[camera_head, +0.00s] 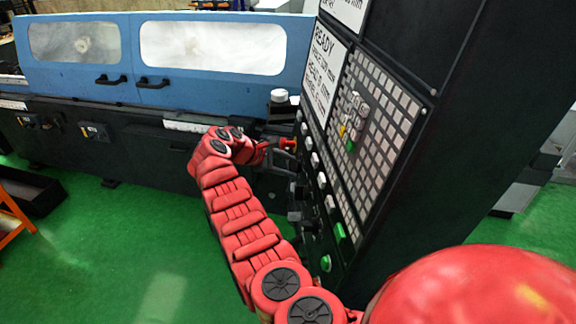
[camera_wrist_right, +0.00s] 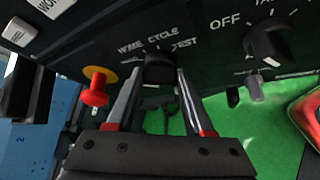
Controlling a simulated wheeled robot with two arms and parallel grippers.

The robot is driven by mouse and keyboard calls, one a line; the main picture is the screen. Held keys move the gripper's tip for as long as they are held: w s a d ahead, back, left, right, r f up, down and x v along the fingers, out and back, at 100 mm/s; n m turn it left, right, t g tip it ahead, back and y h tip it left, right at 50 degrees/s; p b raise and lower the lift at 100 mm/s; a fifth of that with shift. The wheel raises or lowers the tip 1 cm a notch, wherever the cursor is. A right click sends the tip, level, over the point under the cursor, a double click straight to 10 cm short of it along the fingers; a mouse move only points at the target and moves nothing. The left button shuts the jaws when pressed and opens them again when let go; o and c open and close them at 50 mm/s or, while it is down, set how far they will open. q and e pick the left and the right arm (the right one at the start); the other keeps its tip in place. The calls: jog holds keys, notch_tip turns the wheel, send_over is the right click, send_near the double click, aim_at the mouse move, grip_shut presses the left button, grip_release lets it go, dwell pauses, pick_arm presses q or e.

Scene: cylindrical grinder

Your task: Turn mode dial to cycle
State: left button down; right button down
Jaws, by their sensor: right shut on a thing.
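The mode dial (camera_wrist_right: 159,68) is a black knob on the dark control panel, under the printed words HOME, CYCLE and TEST in the right wrist view. My right gripper (camera_wrist_right: 158,76) has one finger on each side of this dial and is shut on it. I cannot tell which word the dial points to. In the head view my red right arm reaches to the panel's left edge, with the right gripper (camera_head: 283,152) small there. The gripped dial cannot be made out in that view. My left gripper is not in view.
A red mushroom button (camera_wrist_right: 96,90) on a yellow ring is close left of the fingers. Another black dial (camera_wrist_right: 270,43), marked OFF, is to the right. The control panel (camera_head: 372,115) carries keys and buttons. A blue-covered machine (camera_head: 125,62) stands behind; green floor is open at left.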

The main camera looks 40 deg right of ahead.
jog(key=shift+f, duration=0.1)
jog(key=shift+a+f+m+t+h+b, duration=0.1)
jog(key=shift+f+m+t+h+b, duration=0.1)
jog(key=shift+m+t+h+b, duration=0.5)
jog(key=shift+s+a+f+m+t+h+b, duration=0.15)
jog(key=shift+m+h+b, duration=1.35)
jog(key=shift+b, duration=1.95)
jog(key=shift+w+d+f+m+t+h+b, duration=0.1)
jog(key=shift+m+h+b, duration=0.6)
jog(key=shift+m+b, duration=2.1)
jog(key=shift+s+a+f+m+t+h+b, duration=0.15)
jog(key=shift+m+h+b, duration=1)
jog(key=shift+b, duration=2.95)
jog(key=shift+w+d+r, duration=0.1)
jog(key=shift+c, duration=1.6)
grip_release()
